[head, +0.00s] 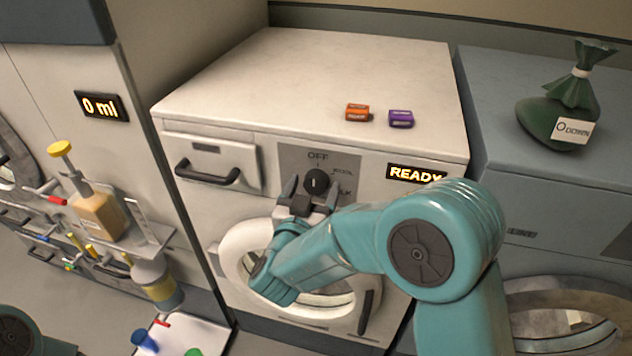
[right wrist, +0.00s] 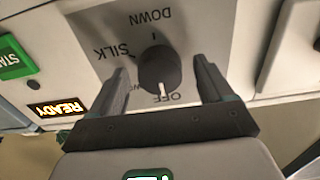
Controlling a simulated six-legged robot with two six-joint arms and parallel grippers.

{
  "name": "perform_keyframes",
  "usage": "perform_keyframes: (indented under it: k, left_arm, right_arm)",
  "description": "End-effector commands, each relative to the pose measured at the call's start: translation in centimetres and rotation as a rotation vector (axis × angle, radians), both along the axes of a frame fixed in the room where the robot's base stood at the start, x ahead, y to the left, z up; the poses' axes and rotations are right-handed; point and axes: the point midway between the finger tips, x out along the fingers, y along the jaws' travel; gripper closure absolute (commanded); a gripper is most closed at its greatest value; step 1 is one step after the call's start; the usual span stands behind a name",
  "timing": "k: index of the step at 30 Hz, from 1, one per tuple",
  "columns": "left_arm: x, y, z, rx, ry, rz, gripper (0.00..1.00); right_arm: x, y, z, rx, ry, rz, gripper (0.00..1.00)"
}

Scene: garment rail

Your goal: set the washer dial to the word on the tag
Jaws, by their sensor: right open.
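The washer dial (head: 317,181) is a dark round knob on the grey panel of the white washer (head: 300,75). In the right wrist view, upside down, the dial (right wrist: 160,70) has its white mark toward OFF; DOWN, SILK and a partly covered word also show. The tag (head: 573,130) on the green bag (head: 548,118) reads DOWN after a small mark. My right gripper (head: 311,188) is open, its fingers on either side of the dial; it also shows in the right wrist view (right wrist: 162,72). Contact cannot be told. My left gripper is out of view.
A READY display (head: 416,174) and green start button (right wrist: 14,57) are right of the dial. Orange (head: 357,112) and purple (head: 401,118) blocks lie on the washer top. A drawer handle (head: 207,175) sticks out left. Bottles (head: 98,212) stand on a shelf further left.

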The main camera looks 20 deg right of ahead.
Motion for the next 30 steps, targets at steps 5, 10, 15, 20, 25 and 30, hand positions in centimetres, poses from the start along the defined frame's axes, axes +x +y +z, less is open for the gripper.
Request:
perform_keyframes:
  k: [5, 10, 15, 20, 25, 30]
  left_arm:
    - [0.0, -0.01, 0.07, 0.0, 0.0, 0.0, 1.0]
    - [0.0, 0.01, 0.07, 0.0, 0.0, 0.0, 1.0]
    - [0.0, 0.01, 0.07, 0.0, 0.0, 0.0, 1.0]
    - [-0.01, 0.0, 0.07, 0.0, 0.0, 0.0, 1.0]
    - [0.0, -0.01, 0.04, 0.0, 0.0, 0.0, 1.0]
    - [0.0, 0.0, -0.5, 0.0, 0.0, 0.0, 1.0]
  right_arm:
    - [-0.19, 0.19, 0.04, 0.0, 0.0, -0.001, 0.2]
    - [-0.33, 0.31, 0.03, 0.001, -0.001, -0.001, 0.2]
    - [-0.39, 0.35, 0.04, 0.001, -0.001, -0.001, 0.2]
    - [-0.37, 0.33, 0.04, -0.001, -0.001, -0.001, 0.62]
    - [-0.12, 0.12, 0.02, 0.001, -0.001, -0.001, 0.76]
    - [-0.14, 0.14, -0.14, 0.018, -0.013, -0.001, 0.76]
